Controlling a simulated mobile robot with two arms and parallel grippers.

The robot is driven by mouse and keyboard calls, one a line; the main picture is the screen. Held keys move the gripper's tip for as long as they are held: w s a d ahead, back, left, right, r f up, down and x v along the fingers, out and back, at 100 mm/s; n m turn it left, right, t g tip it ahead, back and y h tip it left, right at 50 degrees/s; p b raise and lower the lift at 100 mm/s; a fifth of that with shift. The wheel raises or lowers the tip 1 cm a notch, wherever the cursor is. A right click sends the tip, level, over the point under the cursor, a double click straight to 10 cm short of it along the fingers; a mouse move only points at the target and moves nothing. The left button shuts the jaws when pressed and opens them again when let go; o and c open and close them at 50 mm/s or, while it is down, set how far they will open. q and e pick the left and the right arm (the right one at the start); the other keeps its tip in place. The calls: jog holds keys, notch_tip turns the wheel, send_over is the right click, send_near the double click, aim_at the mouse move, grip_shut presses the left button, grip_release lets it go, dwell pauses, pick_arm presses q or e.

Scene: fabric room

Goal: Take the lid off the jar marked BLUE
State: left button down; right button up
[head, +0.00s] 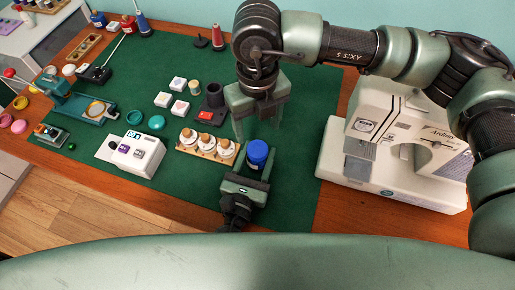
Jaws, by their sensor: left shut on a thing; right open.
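A jar with a blue lid (258,149) stands near the front middle of the green mat. Its label cannot be read from here. My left gripper (256,168) reaches in from the front edge, low over the mat, and is shut on the jar's body below the lid. My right gripper (258,129) points down from above, just behind and over the lid. It is open, with nothing seen between its fingers. I cannot tell whether its fingertips touch the lid.
A wooden rack (213,150) with several white-topped jars stands just left of the jar. A white sewing machine (400,150) stands to the right. A red-labelled block (206,116) and white boxes (179,108) lie behind the rack. A white device (130,152) sits farther left.

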aim_at(257, 148)
jog(key=m, duration=0.5)
jog(key=shift+m, duration=0.4)
jog(key=m, duration=0.3)
jog(key=shift+m, duration=0.4)
jog(key=m, duration=0.3)
jog(key=shift+f, duration=0.1)
jog(key=shift+m, duration=0.3)
jog(key=shift+f, duration=3.9)
